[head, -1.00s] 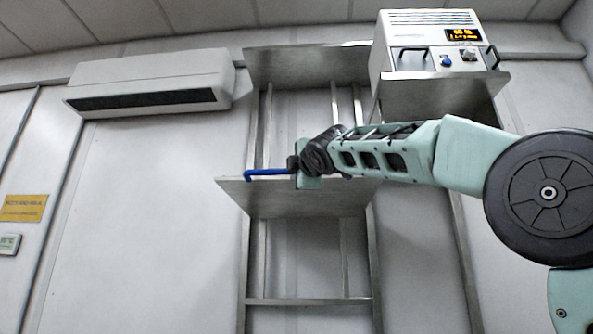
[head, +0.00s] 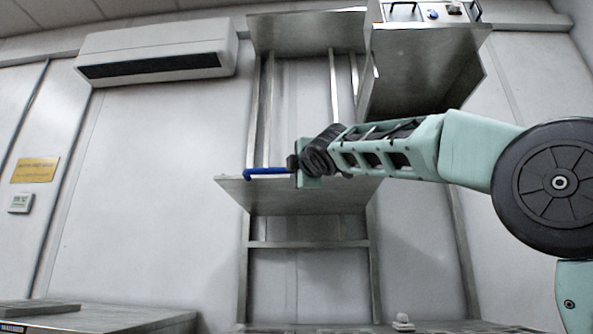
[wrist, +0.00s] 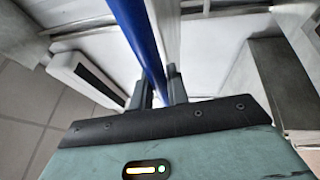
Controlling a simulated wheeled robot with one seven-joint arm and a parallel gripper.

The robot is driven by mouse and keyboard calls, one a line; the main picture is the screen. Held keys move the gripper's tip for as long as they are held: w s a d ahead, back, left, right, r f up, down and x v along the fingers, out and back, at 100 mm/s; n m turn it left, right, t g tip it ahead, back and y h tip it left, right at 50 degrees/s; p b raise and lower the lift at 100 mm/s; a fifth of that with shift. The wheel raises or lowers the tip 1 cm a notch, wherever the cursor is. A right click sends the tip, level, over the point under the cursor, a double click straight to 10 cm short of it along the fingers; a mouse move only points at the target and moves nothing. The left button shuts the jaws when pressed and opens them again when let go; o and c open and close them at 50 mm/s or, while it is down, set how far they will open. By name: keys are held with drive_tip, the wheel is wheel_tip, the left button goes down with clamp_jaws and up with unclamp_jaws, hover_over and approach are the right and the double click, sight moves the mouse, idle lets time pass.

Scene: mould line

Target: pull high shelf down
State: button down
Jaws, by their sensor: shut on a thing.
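The high shelf (head: 305,200) is a grey metal board on an upright metal frame (head: 372,265) against the wall, near the middle of the head view. A blue handle bar (head: 268,171) runs along its upper edge, with its bent left end free. My gripper (head: 298,168) is shut on the blue bar toward its right part. In the wrist view the bar (wrist: 139,30) passes between the two dark fingers of my gripper (wrist: 160,80). The gripper and my arm hide the bar's right part.
A metal panel (head: 305,32) tops the frame. A crossbar (head: 310,244) lies below the shelf. A grey surface (head: 110,318) is at the lower left.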

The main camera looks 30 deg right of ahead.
drive_tip(key=shift+w+f, duration=0.1)
drive_tip(key=shift+f, duration=0.55)
drive_tip(key=shift+f, duration=0.1)
drive_tip(key=c, duration=1.4)
unclamp_jaws()
drive_tip(key=shift+o, duration=0.2)
drive_tip(key=shift+r, duration=0.2)
drive_tip(key=shift+s+b, duration=0.3)
drive_tip(key=b+v, duration=0.9)
drive_tip(key=v, duration=0.8)
